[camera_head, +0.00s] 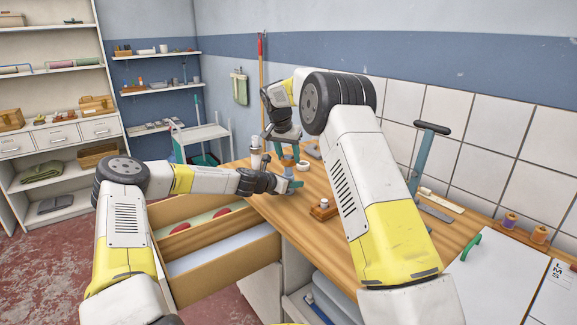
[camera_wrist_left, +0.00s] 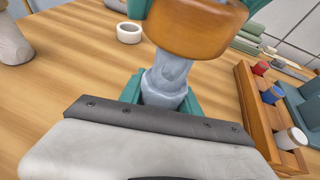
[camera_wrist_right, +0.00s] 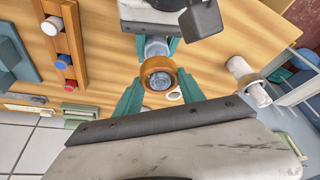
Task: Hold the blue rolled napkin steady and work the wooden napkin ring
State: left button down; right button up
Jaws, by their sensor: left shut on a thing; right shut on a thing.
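The blue rolled napkin (camera_wrist_left: 168,80) stands roughly upright, with my left gripper (camera_wrist_left: 165,105) shut on its lower part. The wooden napkin ring (camera_wrist_left: 195,28) is at its upper end. In the right wrist view the ring (camera_wrist_right: 148,66) sits between the teal fingers of my right gripper (camera_wrist_right: 158,88), which is shut on it. The napkin's pale blue end (camera_wrist_right: 160,82) shows inside the ring's opening; how far it reaches in is hard to tell. In the head view my left gripper (camera_head: 287,184) is just below my right gripper (camera_head: 286,152), above the wooden table.
A white ring (camera_wrist_left: 129,33) lies on the table beside the napkin. A pale roll with a band (camera_wrist_right: 245,78) stands close by. A wooden rack (camera_wrist_left: 248,95) holds red, blue and white pieces. An open drawer (camera_head: 217,245) juts out below the tabletop.

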notch_tip(320, 180, up, 6)
pick_arm(q)
jog(key=c, duration=0.8)
grip_release()
jog(key=shift+o, duration=0.2)
